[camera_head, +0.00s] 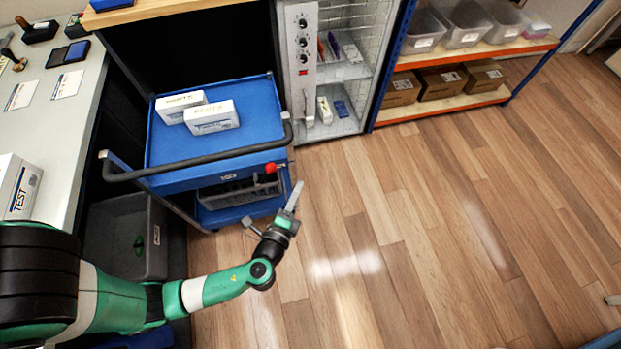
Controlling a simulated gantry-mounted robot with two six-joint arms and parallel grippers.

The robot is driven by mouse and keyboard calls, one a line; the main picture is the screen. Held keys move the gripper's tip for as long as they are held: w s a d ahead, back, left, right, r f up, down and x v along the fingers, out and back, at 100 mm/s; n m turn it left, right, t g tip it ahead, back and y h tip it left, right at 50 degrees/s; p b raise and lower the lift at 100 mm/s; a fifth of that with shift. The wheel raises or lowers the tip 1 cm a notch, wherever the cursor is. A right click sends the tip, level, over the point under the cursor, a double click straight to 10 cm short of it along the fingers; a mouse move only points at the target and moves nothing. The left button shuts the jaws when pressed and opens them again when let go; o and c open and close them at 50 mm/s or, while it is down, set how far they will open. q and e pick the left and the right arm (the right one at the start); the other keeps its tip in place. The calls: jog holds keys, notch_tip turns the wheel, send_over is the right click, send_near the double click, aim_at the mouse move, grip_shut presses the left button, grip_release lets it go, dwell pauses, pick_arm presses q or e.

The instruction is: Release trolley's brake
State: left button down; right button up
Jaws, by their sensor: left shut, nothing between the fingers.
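A blue trolley (178,147) with a black push handle stands at the left of the view. A red knob (270,167), which may be its brake control, shows at the right part of its front, just under the handle. My left gripper (296,188) is shut and empty, in front of the trolley's right front corner. Its fingers point up, a little right of and below the red knob, and look apart from it. The trolley's wheels are hidden. My right gripper is not in view.
Two white boxes (212,118) lie on the trolley top. A grey bench (47,118) and a grey bin (112,225) are at the left. A cabinet (301,80) and a shelf rack (455,103) stand behind. The wooden floor (450,230) at the right is clear.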

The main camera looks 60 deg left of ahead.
pick_arm(q)
jog(key=s+f+m+g+h+p, duration=0.1)
jog(key=s+f+m, duration=0.1)
jog(key=s+f, duration=0.35)
jog(key=w+a+r+b, duration=0.1)
jog(key=w+a, duration=0.2)
jog(key=a, duration=0.5)
jog(key=shift+w+a, duration=0.4)
jog(key=shift+r, duration=0.15)
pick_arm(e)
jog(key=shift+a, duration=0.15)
pick_arm(q)
jog(key=shift+s+r, duration=0.1)
jog(key=shift+s, duration=0.1)
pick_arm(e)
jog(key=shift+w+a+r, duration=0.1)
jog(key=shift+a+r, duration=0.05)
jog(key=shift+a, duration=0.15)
